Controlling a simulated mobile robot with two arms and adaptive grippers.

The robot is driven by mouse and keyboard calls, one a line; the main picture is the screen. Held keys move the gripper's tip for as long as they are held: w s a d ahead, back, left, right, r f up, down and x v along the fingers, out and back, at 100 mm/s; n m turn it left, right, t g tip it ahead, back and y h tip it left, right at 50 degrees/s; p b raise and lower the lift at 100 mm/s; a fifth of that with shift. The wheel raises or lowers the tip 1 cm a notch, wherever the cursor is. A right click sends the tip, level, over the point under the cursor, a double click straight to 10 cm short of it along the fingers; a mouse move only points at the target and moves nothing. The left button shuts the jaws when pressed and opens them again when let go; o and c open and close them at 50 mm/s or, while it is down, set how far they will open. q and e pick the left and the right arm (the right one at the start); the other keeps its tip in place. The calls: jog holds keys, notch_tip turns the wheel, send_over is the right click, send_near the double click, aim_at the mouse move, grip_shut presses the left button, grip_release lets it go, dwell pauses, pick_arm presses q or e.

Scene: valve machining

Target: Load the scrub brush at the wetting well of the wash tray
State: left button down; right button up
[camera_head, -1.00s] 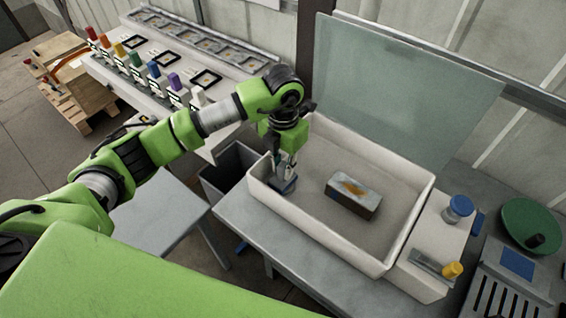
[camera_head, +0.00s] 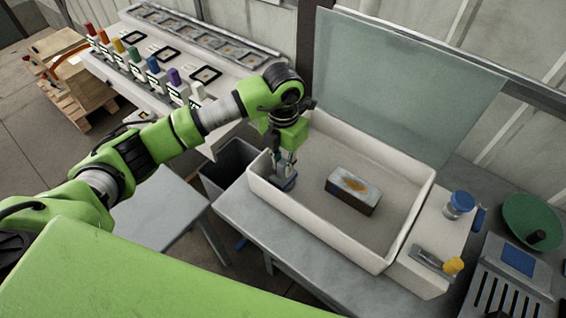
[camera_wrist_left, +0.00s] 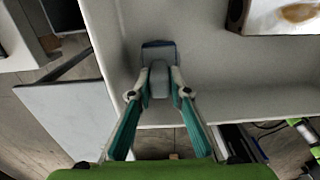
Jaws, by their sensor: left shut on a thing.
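My left gripper (camera_head: 284,165) reaches down into the left end of the white wash tray (camera_head: 330,250). It is shut on the scrub brush (camera_head: 287,183), which has a blue base and a grey grip. In the left wrist view the brush (camera_wrist_left: 158,50) shows between the fingertips (camera_wrist_left: 159,82), close to the tray floor. I cannot tell whether it touches the floor. A wetting well is not clearly visible under the brush. A metal block (camera_head: 353,190) with a rusty stain on top lies in the middle of the tray. My right gripper is not in view.
A clear upright panel (camera_head: 405,90) stands behind the tray. A blue-capped jar (camera_head: 459,206) and a yellow-ended tool (camera_head: 437,262) sit on the right ledge. A dark bin (camera_head: 228,165) stands left of the tray. Several coloured bottles (camera_head: 135,58) line the rear-left bench.

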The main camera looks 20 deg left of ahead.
pick_arm(q)
jog(key=shift+f+b, duration=0.35)
jog(key=shift+f, duration=0.1)
dwell(0.3)
jog(key=shift+f, duration=0.1)
dwell(1.3)
jog(key=shift+r+p, duration=1.8)
jog(key=shift+r, duration=1.8)
notch_tip(320, 180, up, 8)
jog(key=p, duration=0.1)
jog(key=s+a+f+m+b, duration=0.1)
jog(key=s+m, duration=0.6)
jog(key=m, duration=0.9)
jog(key=s+a+f+m+b, duration=0.1)
jog(key=s+a+m+b, duration=0.2)
jog(key=s+m, duration=0.4)
jog(key=m+b, duration=0.1)
jog(key=m, duration=0.8)
jog(key=shift+f, duration=0.25)
